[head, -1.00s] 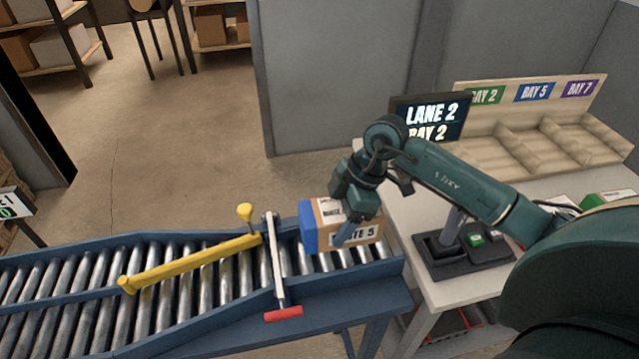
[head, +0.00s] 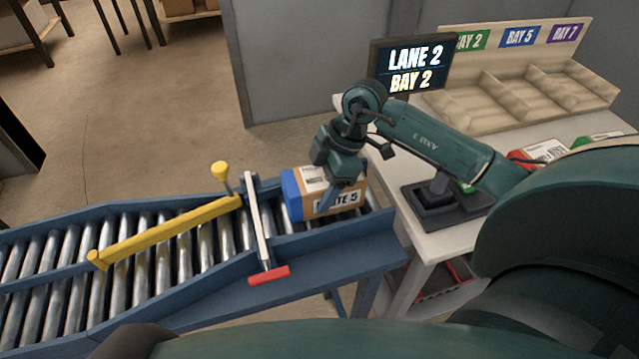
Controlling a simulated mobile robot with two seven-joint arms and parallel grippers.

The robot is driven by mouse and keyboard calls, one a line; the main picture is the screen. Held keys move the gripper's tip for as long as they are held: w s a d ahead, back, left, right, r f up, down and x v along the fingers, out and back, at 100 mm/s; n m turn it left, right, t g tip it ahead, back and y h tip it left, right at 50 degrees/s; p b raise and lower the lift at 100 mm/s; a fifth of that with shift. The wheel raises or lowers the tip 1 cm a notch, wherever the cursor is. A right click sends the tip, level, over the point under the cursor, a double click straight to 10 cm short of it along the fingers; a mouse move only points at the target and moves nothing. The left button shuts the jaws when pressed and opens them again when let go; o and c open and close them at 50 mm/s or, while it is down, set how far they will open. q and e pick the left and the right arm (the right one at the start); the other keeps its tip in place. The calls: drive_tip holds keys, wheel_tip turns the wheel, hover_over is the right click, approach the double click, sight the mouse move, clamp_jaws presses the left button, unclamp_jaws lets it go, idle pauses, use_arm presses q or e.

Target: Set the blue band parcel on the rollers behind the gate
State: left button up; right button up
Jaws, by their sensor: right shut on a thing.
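The blue band parcel (head: 312,205) is a brown cardboard box with a blue band on its left end, a white label on top and "ROUTE 5"-like lettering, partly covered, on its front. It is at the right end of the roller conveyor (head: 160,240), to the right of the gate (head: 259,225), a white bar with a red handle. My right gripper (head: 334,192) is shut on the parcel from above. I cannot tell whether the parcel's underside touches the rollers. My left gripper is not in view.
A yellow diverter arm (head: 165,232) lies across the rollers left of the gate. A white table (head: 440,240) on the right holds a screen (head: 410,68) reading "LANE 2 BAY 2", a dark stand and a wooden bay rack (head: 480,110). Red and green parcels lie near my arm.

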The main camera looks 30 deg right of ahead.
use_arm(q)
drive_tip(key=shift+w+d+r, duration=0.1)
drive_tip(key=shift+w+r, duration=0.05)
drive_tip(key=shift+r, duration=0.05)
use_arm(e)
drive_tip(key=shift+f, duration=0.15)
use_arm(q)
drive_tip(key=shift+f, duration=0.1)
use_arm(e)
drive_tip(key=o, duration=1.3)
drive_tip(key=v, duration=1.3)
drive_tip(key=shift+b, duration=0.35)
drive_tip(key=shift+s, duration=0.1)
